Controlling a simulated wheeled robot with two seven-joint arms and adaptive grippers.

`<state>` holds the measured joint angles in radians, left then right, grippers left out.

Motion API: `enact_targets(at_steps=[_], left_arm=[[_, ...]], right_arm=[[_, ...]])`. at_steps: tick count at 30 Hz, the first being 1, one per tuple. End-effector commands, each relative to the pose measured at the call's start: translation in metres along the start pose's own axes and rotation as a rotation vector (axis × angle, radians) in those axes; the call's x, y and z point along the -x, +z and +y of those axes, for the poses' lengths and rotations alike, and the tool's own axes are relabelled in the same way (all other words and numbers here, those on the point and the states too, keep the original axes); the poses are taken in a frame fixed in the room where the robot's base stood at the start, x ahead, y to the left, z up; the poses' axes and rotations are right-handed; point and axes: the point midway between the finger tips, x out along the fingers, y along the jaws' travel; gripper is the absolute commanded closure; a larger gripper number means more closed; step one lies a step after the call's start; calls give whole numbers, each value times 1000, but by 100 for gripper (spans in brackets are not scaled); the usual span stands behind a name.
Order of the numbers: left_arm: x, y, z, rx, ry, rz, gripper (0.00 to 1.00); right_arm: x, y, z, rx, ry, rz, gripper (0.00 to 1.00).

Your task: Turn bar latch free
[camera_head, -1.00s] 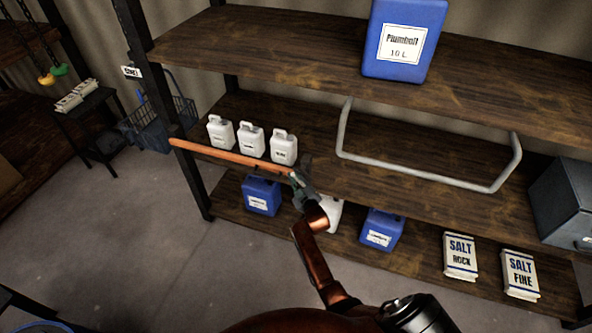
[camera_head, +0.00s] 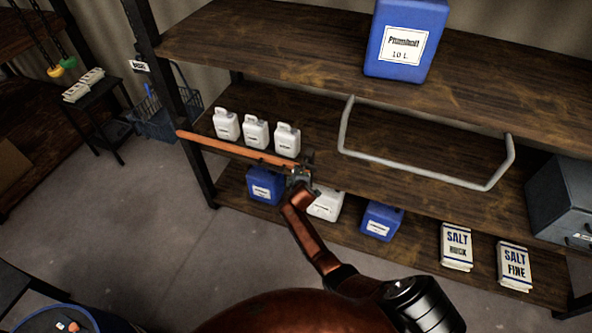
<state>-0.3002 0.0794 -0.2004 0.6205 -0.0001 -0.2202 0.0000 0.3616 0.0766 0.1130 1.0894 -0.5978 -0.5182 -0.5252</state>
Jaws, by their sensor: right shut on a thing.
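The bar latch, a long orange bar (camera_head: 235,149), runs nearly level across the front of the middle shelf, before the white jugs (camera_head: 255,133). Its left end is by the dark rack post. My right gripper (camera_head: 303,168) is at the bar's right end and is shut on it. The fingers are small and dark here, so the exact grip is hard to make out. My left gripper is not in view.
A grey metal rail (camera_head: 420,170) stands out right of the gripper. Blue jugs (camera_head: 381,221) and salt packs (camera_head: 456,246) sit on the lower shelf. A large blue Plumboil container (camera_head: 405,45) is on the top shelf.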

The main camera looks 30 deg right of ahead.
Motion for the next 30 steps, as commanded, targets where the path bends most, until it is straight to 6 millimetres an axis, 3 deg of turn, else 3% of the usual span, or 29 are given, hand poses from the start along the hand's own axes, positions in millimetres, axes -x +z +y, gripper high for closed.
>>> enact_targets(at_steps=[18,19,27,30], left_arm=[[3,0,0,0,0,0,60],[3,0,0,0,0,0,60],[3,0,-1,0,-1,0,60],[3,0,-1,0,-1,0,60]], right_arm=[[-1,1,-1,34,-14,-25,100],[-1,1,-1,34,-14,-25,85],[-1,1,-1,33,-14,-24,67],[-1,0,-1,33,-14,-24,67]])
